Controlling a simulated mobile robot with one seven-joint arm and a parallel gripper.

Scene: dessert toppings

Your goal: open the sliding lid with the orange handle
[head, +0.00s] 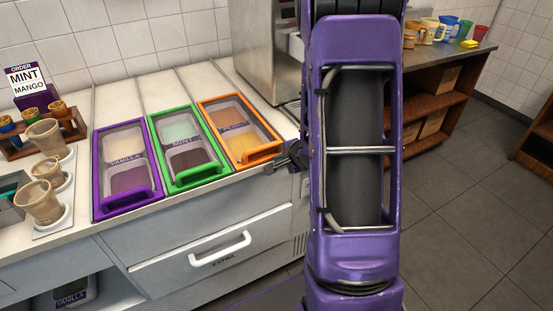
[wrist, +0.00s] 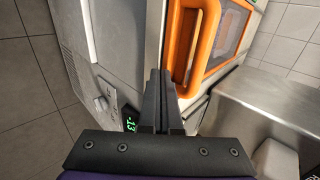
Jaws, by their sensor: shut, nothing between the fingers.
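The orange-framed sliding lid (head: 229,119) is the rightmost of the three lids set in the counter, and it looks closed over its tubs. Its orange handle (head: 260,155) runs along the front edge. In the wrist view the orange handle (wrist: 184,60) stands upright just beyond and right of my fingertips. My gripper (head: 276,165) is at the counter's front edge, close to the right part of the handle. In the wrist view my gripper (wrist: 160,74) has its two black fingers together with nothing between them. Whether a finger touches the handle cannot be told.
A green lid (head: 204,178) and a purple lid (head: 102,209) lie to the left. A drawer with a white handle (head: 220,250) is below. A steel machine (head: 262,50) stands behind. Cups (head: 48,205) stand at the left. My arm hides the counter's right end.

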